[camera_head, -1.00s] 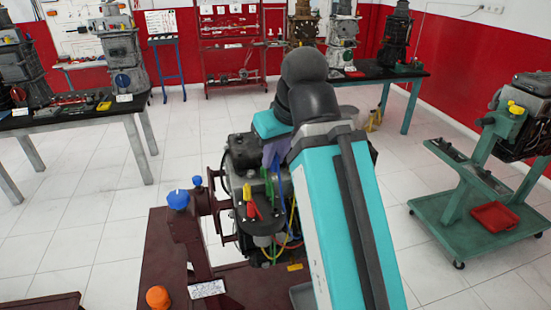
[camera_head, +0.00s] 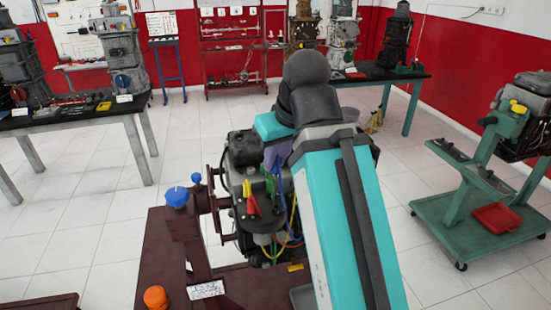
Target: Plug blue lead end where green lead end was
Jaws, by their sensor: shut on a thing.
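The engine trainer (camera_head: 245,155) stands in front of me with coloured leads on its near side. The blue lead (camera_head: 276,168) runs up to my gripper (camera_head: 277,156), of which only a pale purple-grey part shows beside my arm. My gripper is shut on the blue lead end, close above the engine; its fingertips are mostly hidden. The green lead (camera_head: 270,186) shows just left of and below my gripper. A yellow plug (camera_head: 247,188) and a red plug (camera_head: 253,207) sit to its left. The sockets are too small or hidden to make out.
A dark red stand (camera_head: 165,240) carries a blue knob (camera_head: 176,197) and an orange knob (camera_head: 155,297). A yellow lead (camera_head: 293,215) hangs right of the green one. A green trolley (camera_head: 440,215) stands at the right. The tiled floor between is clear.

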